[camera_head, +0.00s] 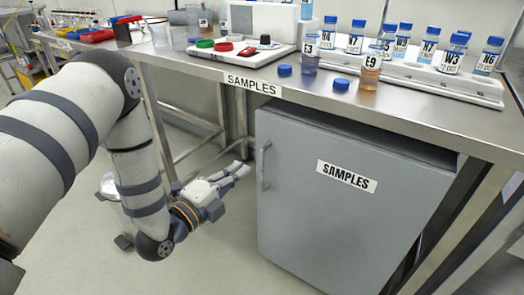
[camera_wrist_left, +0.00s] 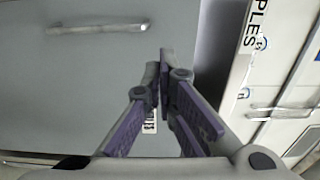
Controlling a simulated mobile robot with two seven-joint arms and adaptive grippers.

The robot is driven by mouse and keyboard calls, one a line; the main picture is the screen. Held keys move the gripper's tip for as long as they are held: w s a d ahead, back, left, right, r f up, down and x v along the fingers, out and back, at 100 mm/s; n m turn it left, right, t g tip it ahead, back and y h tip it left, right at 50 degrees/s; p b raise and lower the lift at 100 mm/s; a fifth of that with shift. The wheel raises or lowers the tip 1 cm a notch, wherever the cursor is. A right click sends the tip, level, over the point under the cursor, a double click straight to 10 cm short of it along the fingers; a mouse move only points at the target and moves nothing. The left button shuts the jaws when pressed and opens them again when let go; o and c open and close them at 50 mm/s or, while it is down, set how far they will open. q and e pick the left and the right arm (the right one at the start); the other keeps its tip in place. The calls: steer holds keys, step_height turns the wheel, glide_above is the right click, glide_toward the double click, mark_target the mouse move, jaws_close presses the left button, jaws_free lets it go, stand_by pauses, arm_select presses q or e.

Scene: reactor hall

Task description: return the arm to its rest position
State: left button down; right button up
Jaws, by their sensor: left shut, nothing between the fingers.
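My left arm (camera_head: 140,170) comes in from the left and bends down to a low elbow-like joint. My left gripper (camera_head: 244,169) is in front of the bench, left of the grey SAMPLES cabinet (camera_head: 330,225) and its handle (camera_head: 265,166). The fingers are shut, with nothing between them, and point toward the bench and cabinet. In the left wrist view, the shut fingertips (camera_wrist_left: 165,62) show in the middle, in front of a plain grey panel (camera_wrist_left: 70,90) with a bar handle (camera_wrist_left: 97,28). My right gripper is out of view.
The steel bench (camera_head: 225,75) has its front edge above the gripper. On it stand a white bottle rack (camera_head: 440,85), an orange vial (camera_head: 369,75), a purple vial (camera_head: 310,60) and blue caps. The floor (camera_head: 215,265) is clear below the gripper. A bench frame leg (camera_head: 158,120) stands behind the arm.

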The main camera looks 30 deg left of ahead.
arm_select(q)
steer(key=s+d+f+n+g+p, duration=0.2)
steer(key=s+d+f+n+g, duration=0.1)
steer(key=s+f+n+g, duration=0.4)
steer(key=s+d+f+n+g+p, duration=0.25)
steer(key=s+f, duration=0.25)
steer(key=s, duration=0.4)
steer(key=s+d+n+g+y+p, duration=0.1)
steer(key=s+n+g, duration=0.4)
steer(key=s, duration=0.8)
steer(key=s+d+n+g+y+p, duration=0.1)
steer(key=s+n+g+p, duration=0.2)
steer(key=s, duration=1.1)
steer(key=r+n+g, duration=0.1)
steer(key=n+g, duration=0.1)
steer(key=shift+s+g, duration=0.2)
steer(key=shift+g, duration=0.15)
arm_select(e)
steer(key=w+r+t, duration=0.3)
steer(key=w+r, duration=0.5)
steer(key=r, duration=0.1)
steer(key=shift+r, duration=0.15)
